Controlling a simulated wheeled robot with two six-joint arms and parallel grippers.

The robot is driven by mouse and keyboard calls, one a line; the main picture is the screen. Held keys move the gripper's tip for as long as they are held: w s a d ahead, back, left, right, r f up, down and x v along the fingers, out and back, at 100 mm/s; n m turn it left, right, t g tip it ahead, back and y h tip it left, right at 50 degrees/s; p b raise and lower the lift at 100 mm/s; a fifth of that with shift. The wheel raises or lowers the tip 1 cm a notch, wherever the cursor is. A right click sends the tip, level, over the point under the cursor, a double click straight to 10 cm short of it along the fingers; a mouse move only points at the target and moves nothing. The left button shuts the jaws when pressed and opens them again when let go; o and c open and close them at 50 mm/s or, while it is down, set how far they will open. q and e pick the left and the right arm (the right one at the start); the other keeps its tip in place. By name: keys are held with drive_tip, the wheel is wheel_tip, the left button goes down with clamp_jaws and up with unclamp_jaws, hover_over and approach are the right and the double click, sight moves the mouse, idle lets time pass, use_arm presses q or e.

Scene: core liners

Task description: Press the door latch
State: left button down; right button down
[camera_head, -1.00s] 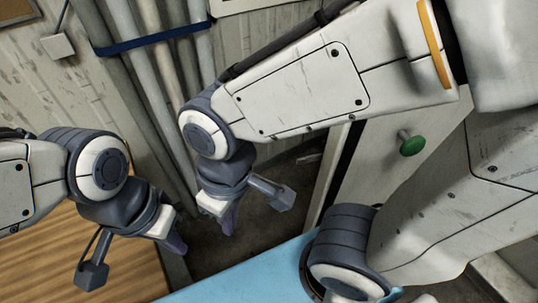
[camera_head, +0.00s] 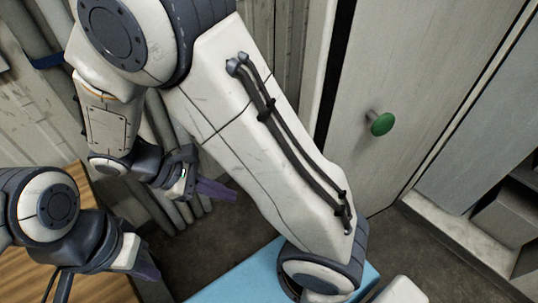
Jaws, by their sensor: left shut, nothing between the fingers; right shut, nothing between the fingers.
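A green round knob (camera_head: 381,124) on a short metal stem sticks out from a pale door (camera_head: 425,70) right of centre; it is the only latch-like part I see. The door's left edge borders a dark gap. My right gripper (camera_head: 215,190), with purple fingers, is shut and empty left of centre, well to the left of the knob and lower than it in the picture. My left gripper (camera_head: 148,268) is shut and empty at the lower left, its fingers partly in view. Neither gripper touches the knob or door.
Grey pipes (camera_head: 165,125) with a blue band run along the wall at left. A wooden surface (camera_head: 105,285) lies at the lower left. A grey cabinet or shelf (camera_head: 505,220) stands at the right. Dark floor (camera_head: 400,235) shows below the door.

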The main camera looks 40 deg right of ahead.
drive_tip(key=w+d+f+n+h+b, duration=0.2)
drive_tip(key=d+f+h, duration=0.4)
drive_tip(key=f, duration=0.3)
drive_tip(key=w+d+f+n+h+b, duration=0.3)
drive_tip(key=w+d+f+n+h, duration=0.1)
drive_tip(key=f, duration=0.5)
drive_tip(key=w+d+h, duration=0.1)
drive_tip(key=w+h, duration=0.1)
drive_tip(key=w, duration=0.1)
drive_tip(key=shift+w+d+h+b, duration=0.25)
drive_tip(key=shift+d+h+b, duration=0.05)
drive_tip(key=shift+d, duration=0.05)
drive_tip(key=shift+f, duration=0.1)
drive_tip(key=s+d+r+p, duration=0.1)
drive_tip(key=d+r+p, duration=0.2)
drive_tip(key=d+r, duration=0.3)
drive_tip(key=x, duration=0.3)
drive_tip(key=shift+d+f, duration=0.15)
drive_tip(key=shift+d, duration=0.15)
drive_tip(key=shift+p, duration=0.4)
